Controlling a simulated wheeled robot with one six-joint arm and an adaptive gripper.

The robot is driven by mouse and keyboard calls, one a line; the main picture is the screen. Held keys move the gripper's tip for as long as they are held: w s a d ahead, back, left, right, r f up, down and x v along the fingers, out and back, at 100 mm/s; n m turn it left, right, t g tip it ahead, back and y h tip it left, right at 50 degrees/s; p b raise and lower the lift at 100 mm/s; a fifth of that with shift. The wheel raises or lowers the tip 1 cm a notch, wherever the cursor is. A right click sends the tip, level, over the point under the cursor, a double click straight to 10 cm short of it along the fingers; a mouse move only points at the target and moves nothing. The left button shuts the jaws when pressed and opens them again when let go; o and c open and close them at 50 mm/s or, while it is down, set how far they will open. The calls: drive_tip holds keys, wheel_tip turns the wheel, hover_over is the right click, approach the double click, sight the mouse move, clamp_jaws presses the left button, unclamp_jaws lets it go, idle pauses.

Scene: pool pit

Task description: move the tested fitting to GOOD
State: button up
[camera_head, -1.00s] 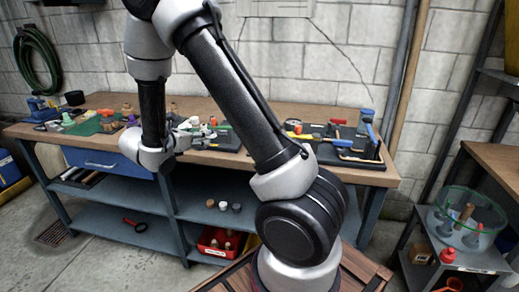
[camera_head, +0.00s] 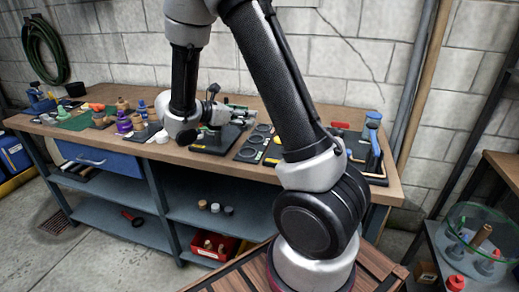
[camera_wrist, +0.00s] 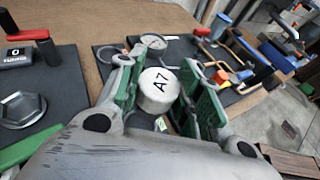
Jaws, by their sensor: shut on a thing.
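My gripper (camera_wrist: 160,75) has green-lined fingers on either side of a pale round fitting (camera_wrist: 158,92) marked "A7". It is shut on this fitting, above a dark board with round rings. In the head view my gripper and the fitting are small and largely hidden behind my wrist. The ringed board (camera_head: 247,154) lies on the bench to the right of my wrist, with rings and small green and red marks. One pale ring (camera_wrist: 153,41) shows just beyond the fitting. A small green label (camera_wrist: 160,124) shows below it. I cannot read GOOD on any label.
A tool rack (camera_head: 372,150) stands at the bench's right end. Several bottles and parts crowd the bench's left half.

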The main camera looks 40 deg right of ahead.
sight(240, 129)
drive_tip(key=f, duration=0.3)
drive_tip(key=d+f, duration=0.1)
drive_tip(key=f, duration=0.1)
drive_tip(key=shift+f, duration=2.5)
drive_tip(key=shift+f, duration=0.1)
drive_tip(key=o, duration=1)
drive_tip(key=shift+o, duration=0.2)
